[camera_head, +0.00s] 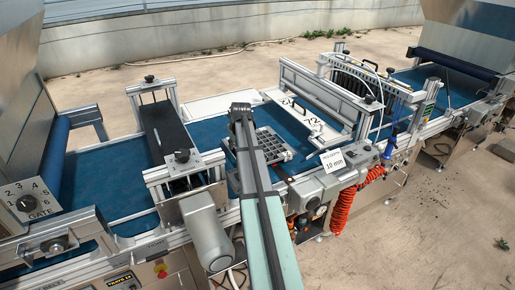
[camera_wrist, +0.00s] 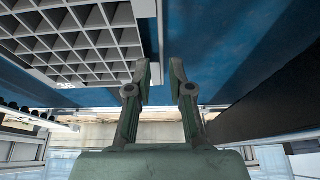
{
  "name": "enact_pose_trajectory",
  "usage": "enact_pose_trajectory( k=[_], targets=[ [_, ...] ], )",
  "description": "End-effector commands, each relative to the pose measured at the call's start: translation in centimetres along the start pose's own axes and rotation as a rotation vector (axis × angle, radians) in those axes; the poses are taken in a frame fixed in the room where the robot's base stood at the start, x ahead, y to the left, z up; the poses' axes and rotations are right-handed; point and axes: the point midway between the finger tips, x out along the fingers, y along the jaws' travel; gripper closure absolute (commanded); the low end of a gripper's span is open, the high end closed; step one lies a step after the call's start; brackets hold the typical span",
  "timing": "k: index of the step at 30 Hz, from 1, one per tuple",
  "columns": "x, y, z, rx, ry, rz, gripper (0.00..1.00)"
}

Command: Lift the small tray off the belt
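The small tray (camera_head: 272,147) is a grey grid of square cells lying on the blue belt (camera_head: 210,134). My arm hides its left part in the head view. In the wrist view the tray (camera_wrist: 85,37) fills the upper left, and its edge is left of the fingers. My gripper (camera_wrist: 162,75) is open and empty, with blue belt and a pale strip behind the gap between its fingers. In the head view my gripper (camera_head: 241,112) is over the belt beside the tray, small and seen from behind. I cannot tell its exact height above the belt.
A dark roller unit (camera_head: 165,130) crosses the belt to the left. A white-framed unit (camera_head: 318,105) stands over the belt to the right. A control box with a "10 mm" card (camera_head: 333,161) and a red coiled hose (camera_head: 343,211) are at the near side.

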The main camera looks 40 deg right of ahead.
Motion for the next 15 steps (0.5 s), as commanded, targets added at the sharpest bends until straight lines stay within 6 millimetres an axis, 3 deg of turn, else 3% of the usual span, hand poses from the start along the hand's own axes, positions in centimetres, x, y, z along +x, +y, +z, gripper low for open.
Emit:
enact_pose_trajectory(
  k=[6,15],
  targets=[
    [3.1,0.0,-0.1,0.000,-0.001,-0.001,0.79],
    [4.4,0.0,-0.1,0.000,0.000,-0.001,0.79]
  ],
)
